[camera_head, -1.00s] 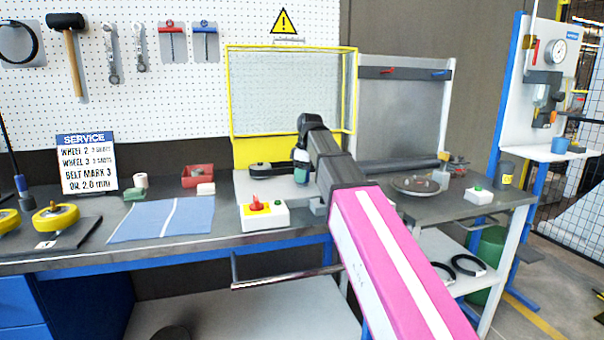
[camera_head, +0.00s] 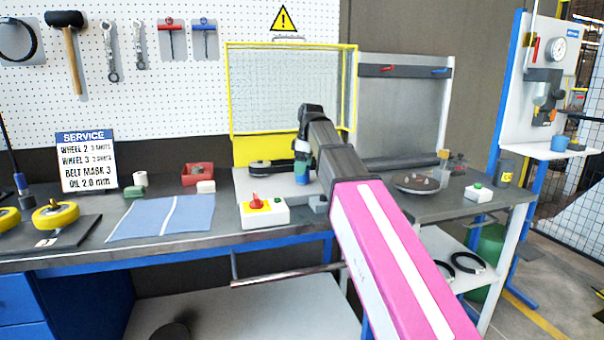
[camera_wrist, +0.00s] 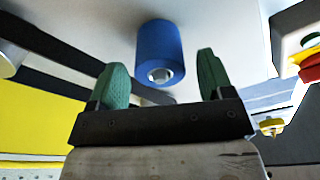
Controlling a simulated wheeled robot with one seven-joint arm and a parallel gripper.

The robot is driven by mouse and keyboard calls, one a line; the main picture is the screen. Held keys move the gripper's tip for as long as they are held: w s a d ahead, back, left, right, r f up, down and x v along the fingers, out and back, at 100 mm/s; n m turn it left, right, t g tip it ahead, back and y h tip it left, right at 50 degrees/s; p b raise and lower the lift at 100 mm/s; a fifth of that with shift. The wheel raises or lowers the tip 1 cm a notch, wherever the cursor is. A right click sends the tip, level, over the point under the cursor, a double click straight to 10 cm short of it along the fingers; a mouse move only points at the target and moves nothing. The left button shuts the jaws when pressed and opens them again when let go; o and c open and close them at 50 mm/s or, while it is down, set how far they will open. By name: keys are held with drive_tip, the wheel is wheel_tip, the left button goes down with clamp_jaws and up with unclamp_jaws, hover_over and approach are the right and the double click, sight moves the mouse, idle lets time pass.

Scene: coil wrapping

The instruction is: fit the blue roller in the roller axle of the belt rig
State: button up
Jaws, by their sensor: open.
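The blue roller (camera_wrist: 160,48) stands upright on the pale plate of the belt rig (camera_head: 277,189). In the wrist view its near end shows a pale metal centre; I cannot tell surely how far it sits on the axle. The roller also shows as a small blue patch in the head view (camera_head: 302,180), just below my gripper (camera_head: 301,165). In the wrist view, my gripper (camera_wrist: 161,66) is open, with one green finger on each side of the roller's near end and a gap to both. The black belt (camera_wrist: 85,65) passes near the roller.
A yellow-framed guard (camera_head: 292,90) stands behind the rig. A control box with a red knob (camera_head: 264,212) is at its front. A blue mat (camera_head: 160,218) lies to the left. A round grey dish (camera_head: 415,184) stands to the right.

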drive_tip(key=r, duration=0.4)
drive_tip(key=d+r, duration=0.1)
drive_tip(key=r, duration=0.1)
drive_tip(key=shift+s+r, duration=0.1)
drive_tip(key=shift+r, duration=0.75)
drive_tip(key=shift+s+d, duration=0.1)
